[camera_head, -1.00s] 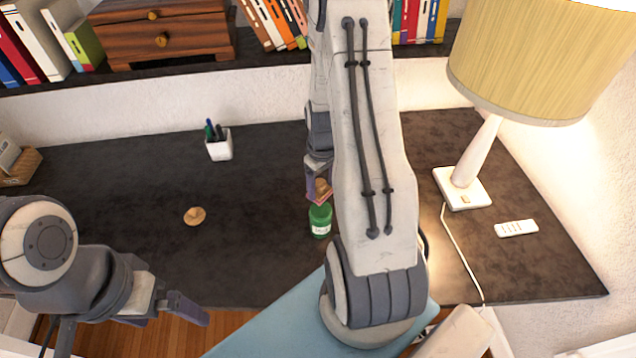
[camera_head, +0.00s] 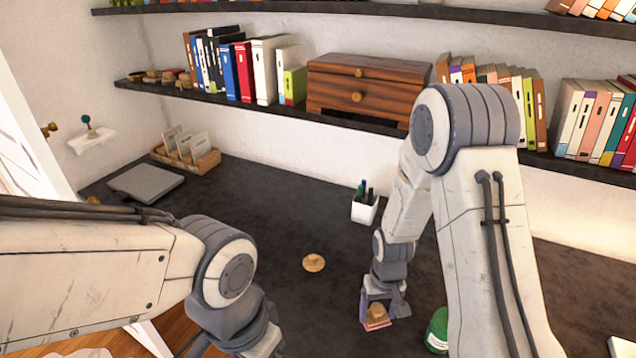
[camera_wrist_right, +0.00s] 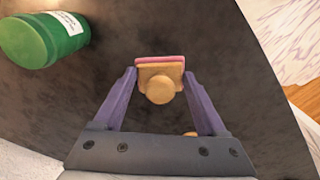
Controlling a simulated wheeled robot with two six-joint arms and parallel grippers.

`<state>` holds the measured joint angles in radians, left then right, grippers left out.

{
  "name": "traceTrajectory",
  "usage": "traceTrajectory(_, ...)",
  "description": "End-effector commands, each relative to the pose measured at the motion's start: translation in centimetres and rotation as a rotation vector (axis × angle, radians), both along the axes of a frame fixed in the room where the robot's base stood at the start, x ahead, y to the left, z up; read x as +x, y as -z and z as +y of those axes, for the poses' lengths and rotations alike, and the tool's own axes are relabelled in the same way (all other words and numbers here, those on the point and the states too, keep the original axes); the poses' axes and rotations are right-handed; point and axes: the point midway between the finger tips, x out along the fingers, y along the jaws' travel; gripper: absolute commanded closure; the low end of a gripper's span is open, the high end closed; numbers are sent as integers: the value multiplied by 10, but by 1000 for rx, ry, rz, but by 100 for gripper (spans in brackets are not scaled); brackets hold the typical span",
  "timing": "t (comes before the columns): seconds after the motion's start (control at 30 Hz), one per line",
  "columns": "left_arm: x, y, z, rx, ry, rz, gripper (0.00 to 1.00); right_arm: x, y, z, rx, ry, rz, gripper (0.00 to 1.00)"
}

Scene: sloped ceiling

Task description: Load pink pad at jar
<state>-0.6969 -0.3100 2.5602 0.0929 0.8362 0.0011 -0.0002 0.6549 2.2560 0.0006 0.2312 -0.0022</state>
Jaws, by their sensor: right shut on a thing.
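The pink pad (camera_head: 376,322) is a thin pink slab under a tan wooden block with a round knob. My right gripper (camera_head: 382,307) is shut on it. In the right wrist view, the pink edge (camera_wrist_right: 160,59) points away from me and the knob sits between the purple fingers of my right gripper (camera_wrist_right: 160,85). The green jar (camera_head: 437,332) with a white label stands on the desk just right of the held pad, apart from it. It also shows at upper left in the right wrist view (camera_wrist_right: 30,40). My left gripper's fingers are outside the picture.
A round wooden piece (camera_head: 313,262) lies on the dark desk (camera_head: 270,205) left of my right gripper. A white pen cup (camera_head: 365,208) stands behind. A card holder (camera_head: 186,158) and a grey flat object (camera_head: 146,184) are at the left. The desk middle is mostly clear.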

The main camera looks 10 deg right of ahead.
Motion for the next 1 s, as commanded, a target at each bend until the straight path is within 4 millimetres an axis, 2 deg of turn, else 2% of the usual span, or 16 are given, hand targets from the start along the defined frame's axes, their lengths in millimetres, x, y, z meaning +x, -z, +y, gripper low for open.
traceTrajectory(0.13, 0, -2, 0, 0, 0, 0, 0, 0, -2, 0, 0, 12, -1, 71)
traceTrajectory(0.27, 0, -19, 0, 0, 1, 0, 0, 1, -18, -21, 0, 103, -1, 71)
traceTrajectory(0.5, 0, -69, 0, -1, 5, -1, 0, -8, -65, -103, -1, 468, -2, 71)
traceTrajectory(0.6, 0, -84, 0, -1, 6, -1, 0, -17, -79, -132, -2, 605, -1, 71)
traceTrajectory(0.7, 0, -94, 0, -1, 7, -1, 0, -25, -87, -153, -2, 704, -1, 71)
traceTrajectory(0.83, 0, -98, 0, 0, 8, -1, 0, -31, -91, -166, -2, 771, -1, 71)
traceTrajectory(1.0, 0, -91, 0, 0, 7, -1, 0, -32, -83, -168, -2, 783, -1, 71)
